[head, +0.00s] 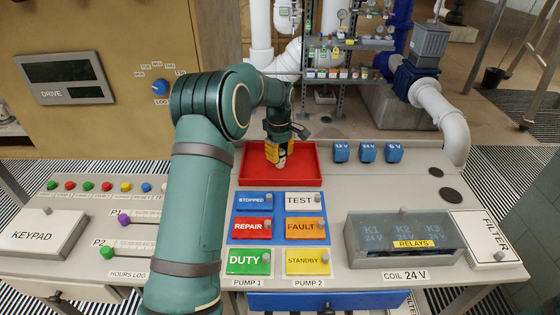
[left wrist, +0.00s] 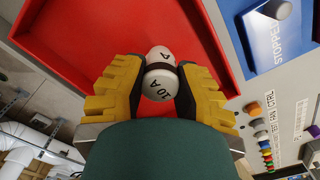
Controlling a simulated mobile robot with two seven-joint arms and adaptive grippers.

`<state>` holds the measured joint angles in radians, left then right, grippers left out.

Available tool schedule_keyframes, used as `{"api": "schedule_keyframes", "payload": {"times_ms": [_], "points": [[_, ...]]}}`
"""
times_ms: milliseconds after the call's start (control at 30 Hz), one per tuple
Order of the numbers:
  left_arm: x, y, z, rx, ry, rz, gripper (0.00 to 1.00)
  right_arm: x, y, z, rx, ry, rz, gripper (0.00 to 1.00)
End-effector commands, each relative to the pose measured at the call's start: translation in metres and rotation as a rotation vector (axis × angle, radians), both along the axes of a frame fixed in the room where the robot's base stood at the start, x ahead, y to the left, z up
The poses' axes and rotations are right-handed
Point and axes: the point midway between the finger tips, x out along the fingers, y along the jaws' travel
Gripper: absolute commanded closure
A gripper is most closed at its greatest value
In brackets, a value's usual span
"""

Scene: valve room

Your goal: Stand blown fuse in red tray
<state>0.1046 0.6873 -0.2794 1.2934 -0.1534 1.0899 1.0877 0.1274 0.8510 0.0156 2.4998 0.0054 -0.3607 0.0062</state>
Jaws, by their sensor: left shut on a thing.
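My left gripper (head: 279,150) is over the red tray (head: 256,178), at the back of the bench. Its yellow fingers are shut on a fuse (head: 282,162). In the left wrist view the fuse (left wrist: 161,84) is white with a dark band round its middle and "10 A" printed on it. It sits between the two fingertips (left wrist: 163,92), with the red tray (left wrist: 85,35) behind it. I cannot tell whether its lower end touches the tray floor. My right gripper is not in view.
Three blue blocks (head: 367,152) stand right of the tray. Coloured label plates such as STOPPED (head: 253,199) lie in front of it. A clear relay box (head: 405,240) is at the right. A shelf rack (head: 340,50) and white pipes stand behind the bench.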

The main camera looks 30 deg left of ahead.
Motion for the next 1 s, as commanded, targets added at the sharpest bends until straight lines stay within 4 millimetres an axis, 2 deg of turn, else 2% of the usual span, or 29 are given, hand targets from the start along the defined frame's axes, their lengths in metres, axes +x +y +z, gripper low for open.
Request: {"api": "schedule_keyframes", "payload": {"times_ms": [33,133,500,533,600,867,1000], "points": [[-0.001,0.000,-0.011,-0.001,0.004,0.000,1.00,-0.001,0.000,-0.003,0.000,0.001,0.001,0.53],[0.000,0.000,-0.022,-0.001,0.002,0.000,1.00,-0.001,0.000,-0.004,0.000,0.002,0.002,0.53],[0.000,0.000,-0.026,0.000,0.001,0.000,1.00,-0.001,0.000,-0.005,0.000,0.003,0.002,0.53],[0.000,0.000,-0.026,0.000,0.001,0.000,0.65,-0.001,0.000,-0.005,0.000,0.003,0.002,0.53],[0.000,0.000,-0.026,0.000,0.001,0.000,0.45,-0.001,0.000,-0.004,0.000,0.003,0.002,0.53],[0.000,0.000,-0.026,0.000,0.001,0.000,0.45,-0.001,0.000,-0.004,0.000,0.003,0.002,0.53],[0.000,0.000,-0.019,0.000,-0.001,0.000,0.45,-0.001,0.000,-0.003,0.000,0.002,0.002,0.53]]}}
